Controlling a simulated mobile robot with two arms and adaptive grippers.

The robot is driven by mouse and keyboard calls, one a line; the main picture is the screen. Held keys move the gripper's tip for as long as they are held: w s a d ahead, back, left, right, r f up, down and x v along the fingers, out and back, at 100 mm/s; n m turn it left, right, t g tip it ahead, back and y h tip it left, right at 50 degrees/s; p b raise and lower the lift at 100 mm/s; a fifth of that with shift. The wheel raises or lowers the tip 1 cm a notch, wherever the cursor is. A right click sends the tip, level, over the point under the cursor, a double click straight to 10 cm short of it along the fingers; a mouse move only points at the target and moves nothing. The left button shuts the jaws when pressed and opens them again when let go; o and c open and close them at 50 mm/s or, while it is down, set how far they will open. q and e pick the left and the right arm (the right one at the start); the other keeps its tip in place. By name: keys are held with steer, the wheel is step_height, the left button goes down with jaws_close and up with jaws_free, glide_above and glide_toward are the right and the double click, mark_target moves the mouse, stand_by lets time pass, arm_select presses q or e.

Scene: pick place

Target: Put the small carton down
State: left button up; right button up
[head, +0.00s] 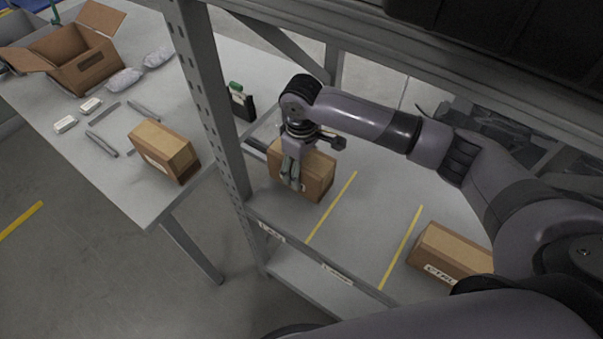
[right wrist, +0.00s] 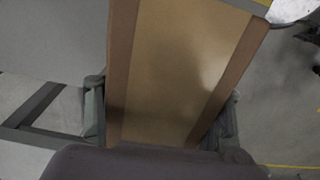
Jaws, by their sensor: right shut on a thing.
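My right gripper (head: 291,172) is shut on a small brown carton (head: 316,178) in the left bay of the grey shelf. In the right wrist view the carton (right wrist: 183,70) fills the middle, with a fingertip of the right gripper (right wrist: 165,122) on each side. The carton looks upright, at or just above the shelf board (head: 340,205); I cannot tell whether it touches it. My left gripper is not in view.
Yellow lines divide the shelf board; the middle bay looks empty. Another carton (head: 448,252) stands in the right bay. A grey post (head: 207,100) rises left of the gripper. Left of it, a table (head: 75,150) bears a carton (head: 163,148), an open box (head: 80,62) and small items.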

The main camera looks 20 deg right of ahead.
step_height(320, 180, down, 3)
steer(key=shift+f, duration=0.1)
steer(key=o, duration=1.6)
step_height(320, 180, up, 12)
steer(key=shift+r, duration=0.1)
